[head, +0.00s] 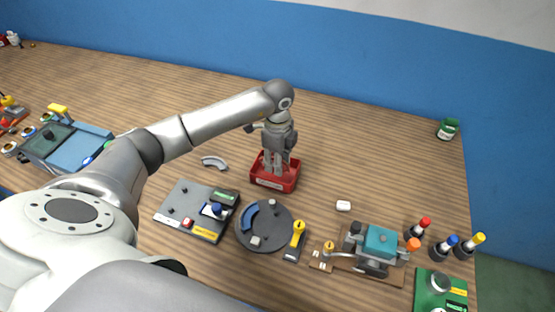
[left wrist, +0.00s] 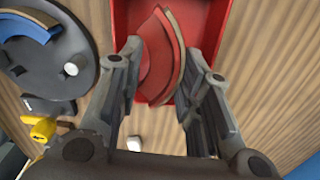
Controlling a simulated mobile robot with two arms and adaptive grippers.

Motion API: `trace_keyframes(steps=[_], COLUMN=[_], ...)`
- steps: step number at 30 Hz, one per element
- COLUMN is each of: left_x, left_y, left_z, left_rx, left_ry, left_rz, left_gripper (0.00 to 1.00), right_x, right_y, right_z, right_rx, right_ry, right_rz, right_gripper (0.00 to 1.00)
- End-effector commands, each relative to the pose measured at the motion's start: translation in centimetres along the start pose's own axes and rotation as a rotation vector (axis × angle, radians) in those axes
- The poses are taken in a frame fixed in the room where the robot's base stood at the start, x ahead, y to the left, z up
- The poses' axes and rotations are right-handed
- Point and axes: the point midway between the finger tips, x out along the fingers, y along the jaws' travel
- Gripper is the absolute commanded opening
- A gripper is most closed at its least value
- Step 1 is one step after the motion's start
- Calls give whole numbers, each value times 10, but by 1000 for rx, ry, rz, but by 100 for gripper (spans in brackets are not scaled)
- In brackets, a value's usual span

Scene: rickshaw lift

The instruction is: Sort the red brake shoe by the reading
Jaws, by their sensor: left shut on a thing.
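The red brake shoe (left wrist: 160,58), a curved red piece with a tan lining, lies between the fingers of my left gripper (left wrist: 165,62) in the left wrist view. In the head view my left gripper (head: 274,168) points down into the red bin (head: 268,183), and the shoe is hard to make out there. The bin's red wall (left wrist: 213,25) shows behind the shoe; I cannot tell whether the shoe touches its floor. A grey board (head: 173,204) with a small green display (head: 224,197), too small to read, sits left of the bin. My right gripper is out of view.
A dark round plate (head: 272,238) bears a blue brake shoe (head: 249,216). A grey curved piece (head: 214,162) lies left of the bin. A teal rickshaw model (head: 380,243) and several coloured-top bottles (head: 440,250) stand at right. The table behind the bin is clear.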

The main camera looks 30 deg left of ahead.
Motion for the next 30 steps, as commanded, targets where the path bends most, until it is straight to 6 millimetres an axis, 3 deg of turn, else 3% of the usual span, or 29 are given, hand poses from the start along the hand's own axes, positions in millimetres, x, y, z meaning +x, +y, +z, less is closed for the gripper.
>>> trace_keyframes(steps=[5, 6, 12, 19, 23, 30], left_x=[0, 0, 0, 0, 0, 0], left_y=[0, 0, 0, 0, 0, 0], left_z=[0, 0, 0, 0, 0, 0], left_rx=[0, 0, 0, 0, 0, 0], left_ry=[0, 0, 0, 0, 0, 0], left_rz=[-1, -1, -1, 0, 0, 0], left_gripper=[5, 34, 58, 59, 76, 76], right_x=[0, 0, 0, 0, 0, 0], right_y=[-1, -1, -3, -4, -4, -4], right_z=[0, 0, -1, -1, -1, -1], right_rx=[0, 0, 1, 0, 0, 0], right_ry=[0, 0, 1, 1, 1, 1], right_rz=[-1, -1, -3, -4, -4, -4], right_gripper=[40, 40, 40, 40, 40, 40])
